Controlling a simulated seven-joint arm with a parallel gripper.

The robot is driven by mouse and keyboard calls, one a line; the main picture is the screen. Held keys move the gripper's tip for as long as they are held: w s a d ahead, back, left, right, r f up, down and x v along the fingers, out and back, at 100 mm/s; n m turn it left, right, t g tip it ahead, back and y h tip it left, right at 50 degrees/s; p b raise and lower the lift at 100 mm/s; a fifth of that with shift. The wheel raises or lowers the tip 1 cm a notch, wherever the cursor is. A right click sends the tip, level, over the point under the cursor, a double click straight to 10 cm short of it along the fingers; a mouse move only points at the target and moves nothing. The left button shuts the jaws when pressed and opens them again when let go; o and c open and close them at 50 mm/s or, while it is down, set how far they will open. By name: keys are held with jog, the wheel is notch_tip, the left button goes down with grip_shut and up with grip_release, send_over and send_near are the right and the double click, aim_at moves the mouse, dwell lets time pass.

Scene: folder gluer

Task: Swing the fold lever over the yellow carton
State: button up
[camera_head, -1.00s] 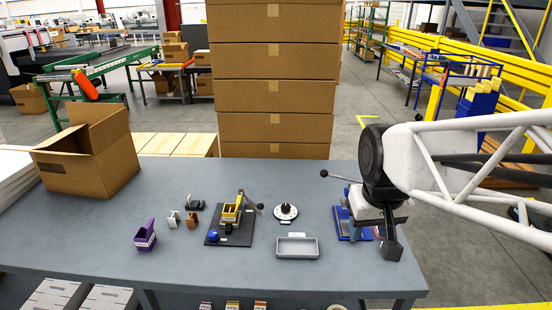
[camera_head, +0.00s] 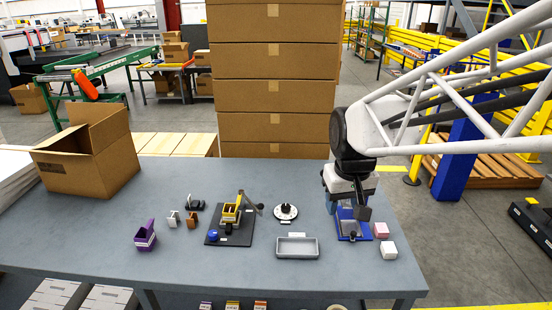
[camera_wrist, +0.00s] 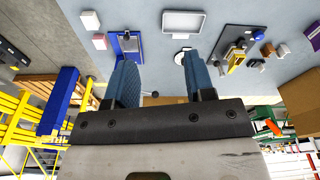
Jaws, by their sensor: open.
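The yellow carton (camera_head: 230,213) stands on a black base plate (camera_head: 214,239) left of the table's middle. The fold lever (camera_head: 250,201), a grey bar with a dark end, slants to the right beside the carton, not across it. The carton also shows in the wrist view (camera_wrist: 236,61), at the right. My gripper (camera_wrist: 160,60) is open, with two blue-grey fingers apart and nothing between them. It is above the right part of the table, well to the right of the lever. In the head view the arm hides most of its fingers.
A blue fixture (camera_head: 352,232) lies below my gripper. A grey tray (camera_head: 297,254) and a round black-and-white piece (camera_head: 286,212) lie between it and the carton. Pink (camera_head: 381,231) and white (camera_head: 388,250) blocks sit at right. A purple holder (camera_head: 145,237) stands left. Stacked cartons (camera_head: 275,90) rise behind.

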jog(key=shift+w+a+f+n, duration=0.5)
jog(key=shift+w+a+f, duration=0.55)
jog(key=shift+w+a, duration=1.85)
jog(key=n+g, duration=0.2)
jog(key=n, duration=0.1)
send_over(261, 207)
jog(key=shift+w+a+f, duration=0.1)
jog(key=shift+w+f, duration=0.1)
jog(key=shift+f, duration=3.3)
jog(key=shift+w+f, duration=0.2)
jog(key=shift+f, duration=3.25)
jog(key=shift+f, duration=0.1)
jog(key=shift+f, duration=3.75)
grip_shut()
